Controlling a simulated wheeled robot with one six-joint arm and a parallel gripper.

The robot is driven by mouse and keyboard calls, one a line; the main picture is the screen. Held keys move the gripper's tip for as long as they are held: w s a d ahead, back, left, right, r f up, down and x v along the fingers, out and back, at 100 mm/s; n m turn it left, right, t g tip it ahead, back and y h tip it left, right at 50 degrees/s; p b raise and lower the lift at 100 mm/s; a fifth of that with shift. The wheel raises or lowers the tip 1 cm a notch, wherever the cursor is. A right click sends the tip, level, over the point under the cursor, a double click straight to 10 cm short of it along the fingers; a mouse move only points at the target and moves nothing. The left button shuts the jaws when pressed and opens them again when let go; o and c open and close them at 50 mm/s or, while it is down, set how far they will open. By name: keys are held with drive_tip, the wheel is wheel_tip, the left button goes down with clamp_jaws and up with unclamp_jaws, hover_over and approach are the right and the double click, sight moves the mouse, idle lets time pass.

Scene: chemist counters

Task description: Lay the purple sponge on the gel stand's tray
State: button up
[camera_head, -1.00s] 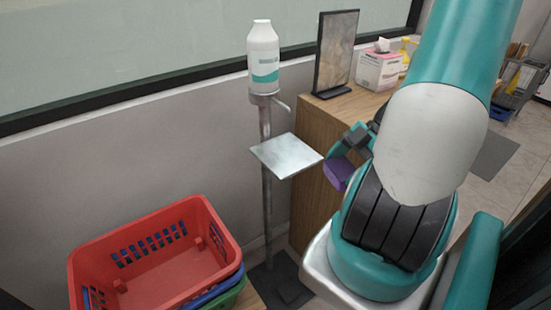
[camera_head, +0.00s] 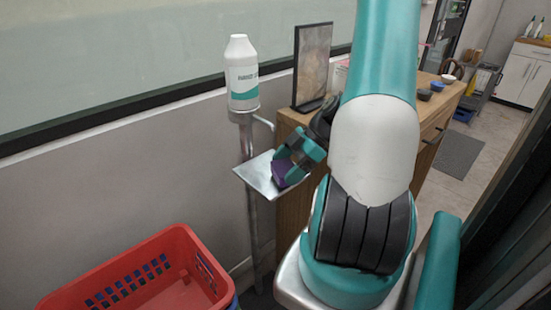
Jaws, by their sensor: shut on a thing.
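The purple sponge (camera_head: 282,174) is held in my gripper (camera_head: 288,165), which is shut on it. In the head view the sponge overlaps the right part of the gel stand's tray (camera_head: 252,176), a flat square metal plate. I cannot tell whether the sponge touches the tray or hangs just above it. The gel stand's post (camera_head: 252,225) rises beside the counter, with a white and teal bottle (camera_head: 242,75) on top above the tray. My arm hides part of the counter, and my fingers hide part of the sponge.
A wooden counter (camera_head: 291,215) stands right behind the tray, with a dark-framed panel (camera_head: 312,65) and several small bowls on it. A red basket (camera_head: 145,275) is at the lower left. The bottle holder's spout (camera_head: 264,122) juts out above the tray.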

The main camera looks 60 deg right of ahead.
sight(276, 161)
drive_tip(key=w, duration=0.2)
drive_tip(key=w+p, duration=0.1)
drive_tip(key=w, duration=0.1)
drive_tip(key=shift+d, duration=0.4)
drive_tip(key=shift+f, duration=0.3)
drive_tip(key=shift+f, duration=0.1)
drive_tip(key=o, duration=0.9)
drive_tip(key=shift+r, duration=0.25)
drive_tip(key=v, duration=1.2)
drive_tip(key=shift+s+f+b, duration=0.1)
drive_tip(key=shift+f+b, duration=0.1)
drive_tip(key=shift+b, duration=0.1)
